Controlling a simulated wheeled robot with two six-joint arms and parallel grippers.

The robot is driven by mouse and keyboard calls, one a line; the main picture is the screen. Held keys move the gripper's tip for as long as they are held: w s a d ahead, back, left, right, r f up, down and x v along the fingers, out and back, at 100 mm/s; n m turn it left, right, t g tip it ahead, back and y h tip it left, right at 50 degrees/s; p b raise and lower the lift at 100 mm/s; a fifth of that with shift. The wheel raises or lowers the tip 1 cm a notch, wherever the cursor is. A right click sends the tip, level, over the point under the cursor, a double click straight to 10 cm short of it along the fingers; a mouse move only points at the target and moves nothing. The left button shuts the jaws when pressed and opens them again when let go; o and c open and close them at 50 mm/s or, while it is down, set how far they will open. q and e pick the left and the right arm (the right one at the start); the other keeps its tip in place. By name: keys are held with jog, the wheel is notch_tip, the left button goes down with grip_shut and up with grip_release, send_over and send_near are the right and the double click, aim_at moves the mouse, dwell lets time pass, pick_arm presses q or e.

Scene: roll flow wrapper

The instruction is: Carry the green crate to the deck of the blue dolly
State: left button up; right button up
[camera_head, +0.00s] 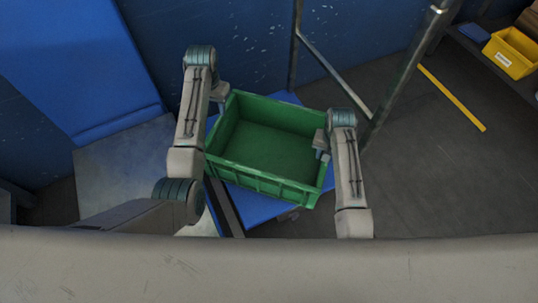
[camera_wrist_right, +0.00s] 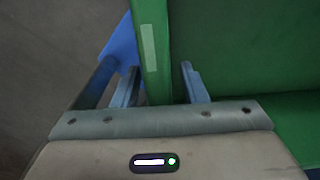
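The green crate (camera_head: 265,184) is empty and upright in the head view, over the blue deck of the dolly (camera_head: 246,207). Blue deck shows at its back, front and left edges; I cannot tell whether the crate touches it. My left gripper (camera_head: 220,92) is at the crate's back left corner, with its fingertips too small to read. My right gripper (camera_head: 321,145) is at the crate's right wall. In the right wrist view its two fingers (camera_wrist_right: 162,88) stand apart on either side of the wall (camera_wrist_right: 151,45), with a gap on the inner side.
A metal frame post (camera_head: 405,75) rises just behind and right of the crate. A blue panel (camera_head: 75,65) stands at left. A yellow bin (camera_head: 511,53) sits on a shelf at far right. The grey floor right of the crate is open, with a yellow line (camera_head: 452,98).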

pick_arm(q)
jog(key=shift+r, duration=0.1)
pick_arm(e)
notch_tip(320, 180, up, 12)
jog(key=shift+f, duration=0.1)
dwell(0.7)
